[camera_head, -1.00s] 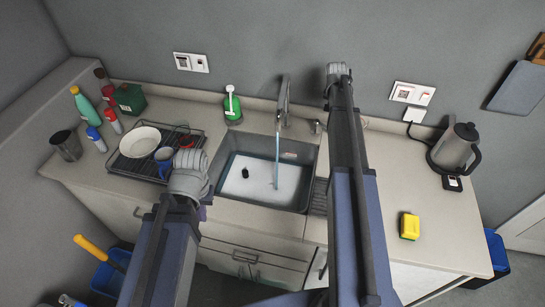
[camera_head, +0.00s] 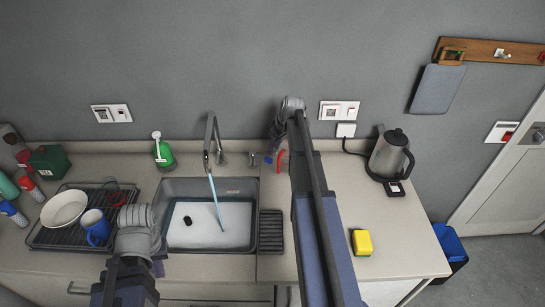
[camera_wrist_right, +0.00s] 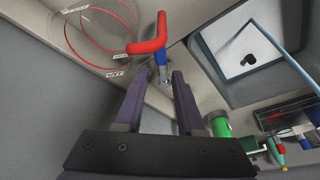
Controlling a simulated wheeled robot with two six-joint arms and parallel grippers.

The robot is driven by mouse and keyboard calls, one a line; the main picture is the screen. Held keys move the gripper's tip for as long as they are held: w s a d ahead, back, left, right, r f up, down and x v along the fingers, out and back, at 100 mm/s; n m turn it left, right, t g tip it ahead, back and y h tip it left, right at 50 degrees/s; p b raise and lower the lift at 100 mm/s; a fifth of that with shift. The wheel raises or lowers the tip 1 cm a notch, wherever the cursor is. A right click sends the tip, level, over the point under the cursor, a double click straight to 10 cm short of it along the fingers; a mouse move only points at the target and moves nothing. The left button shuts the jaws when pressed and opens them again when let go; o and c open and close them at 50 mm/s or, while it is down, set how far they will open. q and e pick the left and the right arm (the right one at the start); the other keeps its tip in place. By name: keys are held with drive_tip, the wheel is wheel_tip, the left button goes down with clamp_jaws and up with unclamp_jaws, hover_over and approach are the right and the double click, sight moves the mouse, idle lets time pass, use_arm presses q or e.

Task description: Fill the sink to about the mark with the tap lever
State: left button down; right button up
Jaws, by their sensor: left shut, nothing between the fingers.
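The sink (camera_head: 170,187) holds pale, foamy water (camera_head: 205,222) with a small dark object in it. A blue stream runs from the tap (camera_head: 211,135) into it. A small red mark (camera_head: 233,192) shows on the sink's back wall, above the water. The tap lever (camera_wrist_right: 148,46), with a bent red handle and blue stem, stands right of the tap. My right gripper (camera_wrist_right: 158,86) is open; the lever's blue stem shows at the gap between its fingertips, contact unclear. My left gripper (camera_head: 158,268) is shut and empty at the sink's front left; its fingertips are mostly hidden.
A dish rack (camera_head: 45,238) with a bowl and a blue mug (camera_head: 96,228) stands left of the sink. A green bottle (camera_head: 164,153) stands behind it. A yellow sponge (camera_head: 362,242) and a kettle (camera_head: 390,157) are on the right. The counter near the sponge is mostly clear.

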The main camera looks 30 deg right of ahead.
sight(268, 158)
use_arm(q)
drive_tip(key=shift+w+d+f, duration=0.1)
drive_tip(key=shift+d+f, duration=0.1)
drive_tip(key=shift+d, duration=0.3)
use_arm(e)
drive_tip(key=n, duration=0.2)
drive_tip(key=shift+s+d+n+y, duration=0.1)
drive_tip(key=shift+d+n+y, duration=0.1)
drive_tip(key=shift+n+y, duration=0.1)
use_arm(q)
drive_tip(key=shift+f, duration=0.1)
use_arm(e)
drive_tip(key=shift+f, duration=0.1)
